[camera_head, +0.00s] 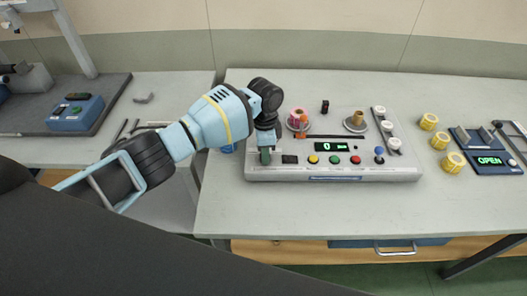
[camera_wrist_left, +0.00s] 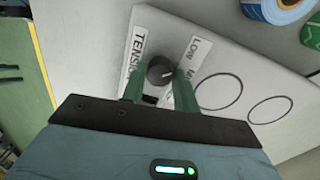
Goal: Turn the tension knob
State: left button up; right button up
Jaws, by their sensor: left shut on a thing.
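The tension knob (camera_wrist_left: 160,72) is a small dark round knob with a pale pointer line, on the light panel beside the printed word TENSION and a LOW label. My left gripper (camera_wrist_left: 160,90) has its two green fingers on either side of the knob and is shut on it. In the head view my left gripper (camera_head: 265,154) reaches down to the left end of the rewinder (camera_head: 400,174), and the knob is hidden there behind the gripper. My right gripper is not in view.
The rewinder carries a display (camera_head: 332,147), coloured buttons, a pink roll (camera_head: 299,119) and a tan core (camera_head: 356,118). Yellow rolls (camera_head: 453,162) and a device reading OPEN (camera_head: 490,161) stand at the right. The table front is clear.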

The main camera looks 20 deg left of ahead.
pick_arm(q)
jog(key=shift+r+n, duration=0.1)
jog(key=shift+n, duration=0.3)
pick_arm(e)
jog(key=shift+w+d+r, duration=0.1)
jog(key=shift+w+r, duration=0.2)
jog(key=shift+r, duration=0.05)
pick_arm(q)
jog(key=o, duration=1)
notch_tip(320, 180, up, 8)
jog(key=shift+w+a+f+p, duration=0.1)
jog(key=shift+w+f+p, duration=0.1)
jog(key=shift+p, duration=0.1)
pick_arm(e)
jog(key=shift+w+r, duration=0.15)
pick_arm(q)
jog(key=shift+s, duration=0.1)
